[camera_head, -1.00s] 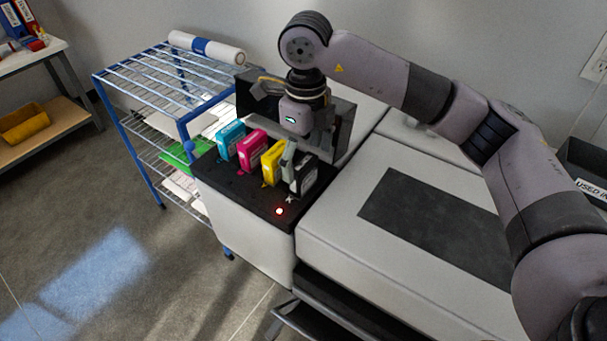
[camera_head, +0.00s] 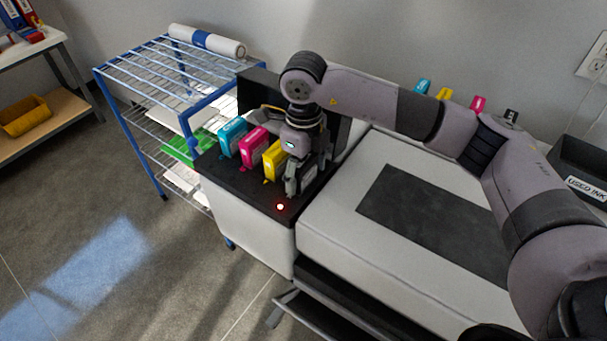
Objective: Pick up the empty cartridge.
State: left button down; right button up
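A row of ink cartridges stands in the printer's open black bay (camera_head: 243,188): cyan (camera_head: 231,137), magenta (camera_head: 252,147), yellow (camera_head: 273,161) and, at the right end, a black one (camera_head: 303,181). A small red light (camera_head: 280,207) glows in front of the black cartridge. My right gripper (camera_head: 305,178) points down at the black cartridge, with its fingers low around it. The gripper covers much of this cartridge, and I cannot tell whether the fingers press on it. My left gripper is not in view.
Behind my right arm, cyan (camera_head: 423,86), yellow (camera_head: 444,93), magenta (camera_head: 478,103) and black (camera_head: 511,115) cartridges stand at the back. A dark bin labelled "USED INK" (camera_head: 585,188) is at the right. A blue wire rack (camera_head: 160,75) stands left of the printer.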

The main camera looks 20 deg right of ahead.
jog(key=c, duration=0.9)
jog(key=shift+o, duration=0.2)
jog(key=shift+r, duration=0.1)
